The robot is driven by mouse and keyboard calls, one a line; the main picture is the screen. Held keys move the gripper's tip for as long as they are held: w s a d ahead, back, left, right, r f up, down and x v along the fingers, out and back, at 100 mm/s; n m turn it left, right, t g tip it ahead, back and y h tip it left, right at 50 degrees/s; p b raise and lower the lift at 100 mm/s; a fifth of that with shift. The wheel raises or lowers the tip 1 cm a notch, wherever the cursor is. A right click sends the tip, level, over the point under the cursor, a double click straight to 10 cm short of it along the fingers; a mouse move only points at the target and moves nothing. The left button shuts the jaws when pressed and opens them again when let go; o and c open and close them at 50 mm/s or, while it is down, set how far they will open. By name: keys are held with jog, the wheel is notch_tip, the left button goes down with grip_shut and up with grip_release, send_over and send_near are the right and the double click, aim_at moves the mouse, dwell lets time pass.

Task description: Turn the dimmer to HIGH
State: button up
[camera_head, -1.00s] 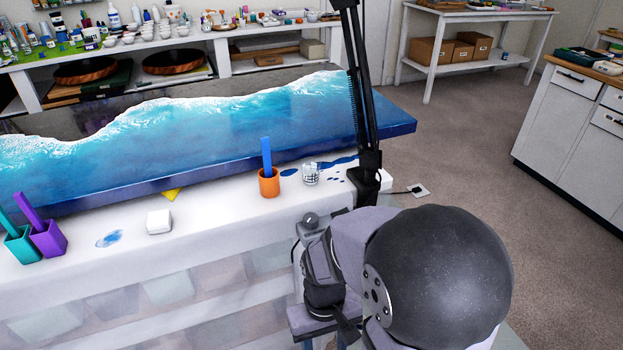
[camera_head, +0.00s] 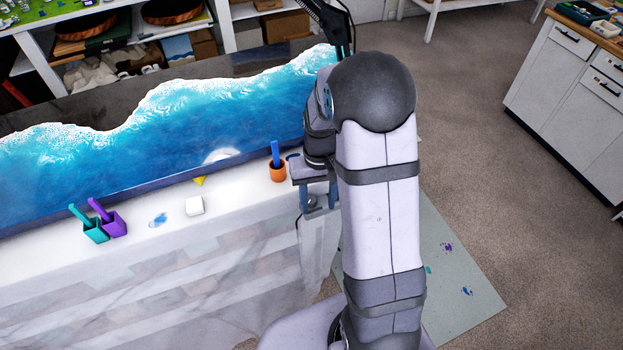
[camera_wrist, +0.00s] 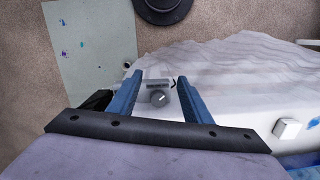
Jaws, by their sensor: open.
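The dimmer is a round dark grey knob (camera_wrist: 158,98) with a light pointer mark, in front of a small grey plate (camera_wrist: 158,84) on the white worktop. The plate's lettering is too small to read, so I cannot tell the setting. In the head view the knob (camera_head: 312,201) sits at the worktop's front right corner, partly hidden by my gripper. My gripper (camera_wrist: 159,77) is open, pointing down, with one blue finger on each side of the knob in the wrist view. I cannot tell whether either finger touches it. The gripper also shows in the head view (camera_head: 319,209).
An orange cup (camera_head: 278,173) with a blue stick stands close left of my gripper. A white block (camera_head: 195,206), a purple cup (camera_head: 114,225) and a teal cup (camera_head: 96,232) stand further left. The blue resin slab (camera_head: 170,130) lies behind.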

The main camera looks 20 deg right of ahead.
aim_at(311, 199)
jog(key=shift+t, duration=0.7)
jog(key=w, duration=0.1)
jog(key=w+r, duration=0.1)
jog(key=w, duration=0.1)
jog(key=w+r, duration=0.1)
jog(key=w, duration=0.1)
jog(key=shift+w+d+r, duration=0.1)
jog(key=shift+w+d, duration=0.15)
jog(key=shift+d, duration=0.15)
jog(key=shift+w+r+n, duration=0.1)
jog(key=shift+r+n, duration=0.15)
jog(key=shift+n, duration=0.15)
jog(key=shift+a+f+p, duration=0.2)
jog(key=shift+f+p, duration=0.9)
jog(key=shift+f, duration=2.6)
jog(key=c, duration=1.1)
